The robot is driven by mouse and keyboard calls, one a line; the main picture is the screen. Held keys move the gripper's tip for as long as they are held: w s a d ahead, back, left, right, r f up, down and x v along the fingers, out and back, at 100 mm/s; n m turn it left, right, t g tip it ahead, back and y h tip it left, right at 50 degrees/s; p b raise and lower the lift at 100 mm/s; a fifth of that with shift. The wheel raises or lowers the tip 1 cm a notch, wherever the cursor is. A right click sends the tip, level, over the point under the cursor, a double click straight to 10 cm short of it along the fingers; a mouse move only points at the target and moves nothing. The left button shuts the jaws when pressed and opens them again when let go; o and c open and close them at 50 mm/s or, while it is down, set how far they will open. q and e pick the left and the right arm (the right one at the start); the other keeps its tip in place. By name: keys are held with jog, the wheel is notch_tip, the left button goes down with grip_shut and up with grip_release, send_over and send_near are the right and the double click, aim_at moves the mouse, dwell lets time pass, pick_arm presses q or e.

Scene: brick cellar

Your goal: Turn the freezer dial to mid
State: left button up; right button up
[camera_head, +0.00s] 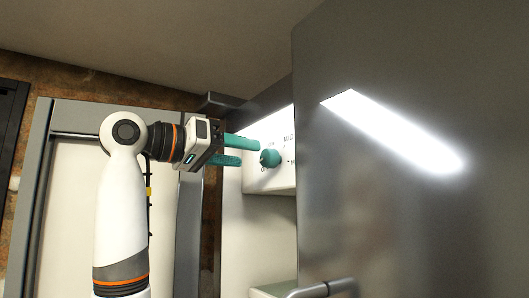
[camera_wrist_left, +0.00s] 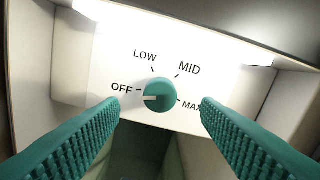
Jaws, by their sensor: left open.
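The freezer dial (camera_head: 270,158) is a round teal knob on a white panel (camera_wrist_left: 110,70) inside the open freezer. In the left wrist view the dial (camera_wrist_left: 162,92) is ringed by the labels OFF, LOW, MID and MAX. Its white mark points left, close to the OFF tick. My left gripper (camera_head: 249,153) is open, its two teal fingers pointing at the dial. In the left wrist view the left gripper (camera_wrist_left: 159,106) has one finger on either side of the dial, with gaps between. My right gripper is out of view.
A large grey door (camera_head: 400,210) stands open on the right and hides part of the panel. A metal handle (camera_head: 322,290) shows at the bottom. The freezer's side walls flank the panel. Below the panel lies an open, shadowed space.

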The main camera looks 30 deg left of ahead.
aim_at(264, 157)
pick_arm(q)
jog(key=p+x, duration=0.1)
jog(key=x, duration=0.4)
jog(key=shift+w+d, duration=0.15)
jog(key=shift+w, duration=0.4)
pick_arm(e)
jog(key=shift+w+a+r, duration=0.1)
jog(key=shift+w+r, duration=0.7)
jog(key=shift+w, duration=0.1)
pick_arm(q)
jog(key=shift+d, duration=0.1)
jog(key=shift+c, duration=0.6)
jog(key=c, duration=0.9)
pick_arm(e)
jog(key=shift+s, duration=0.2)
